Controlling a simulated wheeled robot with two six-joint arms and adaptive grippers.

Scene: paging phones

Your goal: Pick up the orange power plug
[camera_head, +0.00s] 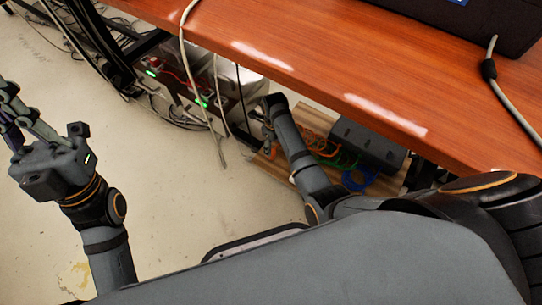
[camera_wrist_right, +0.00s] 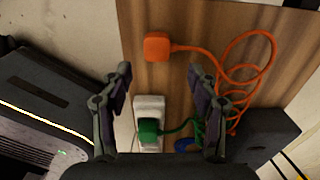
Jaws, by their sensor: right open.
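The orange power plug (camera_wrist_right: 157,46) lies on a wooden board in the right wrist view, at the end of a coiled orange cord (camera_wrist_right: 238,75). The orange cord also shows in the head view (camera_head: 322,146) under the table; I cannot make out the plug there. My right gripper (camera_wrist_right: 158,70) is open and empty. Its fingertips sit either side of the plug's line, a little below it in the picture, and I see no contact. In the head view my right gripper (camera_head: 268,128) is partly hidden by its own arm. My left gripper (camera_head: 22,118) is far left, partly cut off.
A white power strip (camera_wrist_right: 149,112) with a green plug (camera_wrist_right: 148,131) lies between my right fingers. A dark box (camera_wrist_right: 262,135) is at right, and a dark device (camera_wrist_right: 50,100) at left. The wooden table (camera_head: 300,60) overhangs the area. Loose cables hang nearby.

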